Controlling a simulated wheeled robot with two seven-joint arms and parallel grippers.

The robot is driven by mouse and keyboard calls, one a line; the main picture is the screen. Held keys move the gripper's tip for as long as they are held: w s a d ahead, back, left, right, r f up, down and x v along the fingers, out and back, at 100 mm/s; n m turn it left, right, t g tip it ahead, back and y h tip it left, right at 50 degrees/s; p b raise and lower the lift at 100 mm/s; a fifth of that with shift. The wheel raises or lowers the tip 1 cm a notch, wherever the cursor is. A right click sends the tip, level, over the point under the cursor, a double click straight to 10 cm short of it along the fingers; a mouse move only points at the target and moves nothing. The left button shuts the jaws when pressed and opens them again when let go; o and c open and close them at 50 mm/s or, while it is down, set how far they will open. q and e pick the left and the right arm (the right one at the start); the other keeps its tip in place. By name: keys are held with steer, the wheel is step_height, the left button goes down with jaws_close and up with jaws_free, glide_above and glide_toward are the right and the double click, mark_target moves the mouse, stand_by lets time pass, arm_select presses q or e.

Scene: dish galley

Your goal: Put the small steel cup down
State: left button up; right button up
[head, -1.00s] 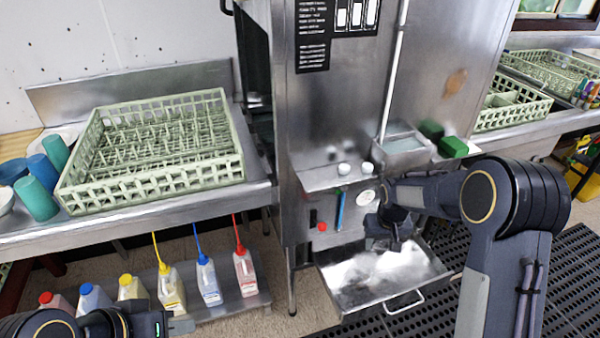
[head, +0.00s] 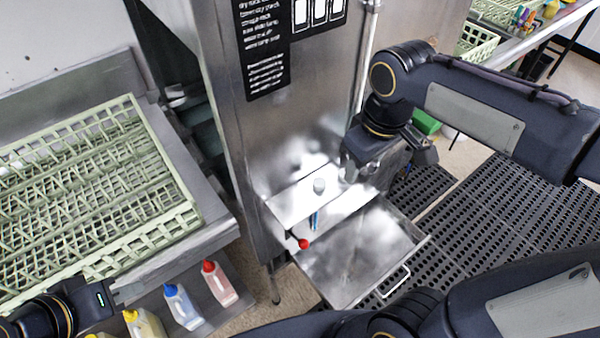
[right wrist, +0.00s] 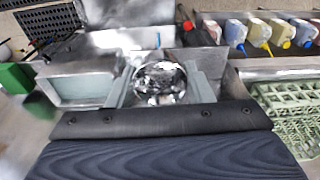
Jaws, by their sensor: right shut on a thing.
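The small steel cup (right wrist: 160,82) shows in the right wrist view as a shiny round rim between two grey fingers. My right gripper (right wrist: 162,88) is shut on it. In the head view my right gripper (head: 348,168) is over the right part of the dish machine's steel ledge (head: 290,203), and I cannot pick out the cup there. I cannot tell whether the cup touches the ledge. My left gripper (head: 128,292) is low at the left, by the bottle shelf; its fingers are too small to read.
A steel drawer (head: 345,268) stands open below the ledge. A steel basin (right wrist: 88,88) and a green block (right wrist: 12,78) are beside the gripper. A green dish rack (head: 195,220) stands left.

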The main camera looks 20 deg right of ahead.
steer(key=w+a+f+p, duration=0.1)
steer(key=w+a+f, duration=0.2)
steer(key=a, duration=0.5)
glide_above(292, 203)
steer(key=d, duration=0.1)
steer(key=f, duration=0.5)
steer(key=shift+s+f+p, duration=0.3)
steer(key=shift+s, duration=0.05)
steer(key=shift+w+a+f, duration=0.1)
steer(key=shift+a+f, duration=0.05)
steer(key=shift+f, duration=0.05)
steer(key=shift+w+a+f, duration=0.1)
steer(key=shift+a+f, duration=0.05)
steer(key=shift+f, duration=0.8)
steer(key=shift+w+a+f, duration=0.1)
steer(key=shift+f, duration=0.8)
steer(key=shift+s, duration=0.1)
steer(key=shift+f, duration=0.15)
steer(key=o, duration=0.9)
steer(key=shift+o, duration=0.2)
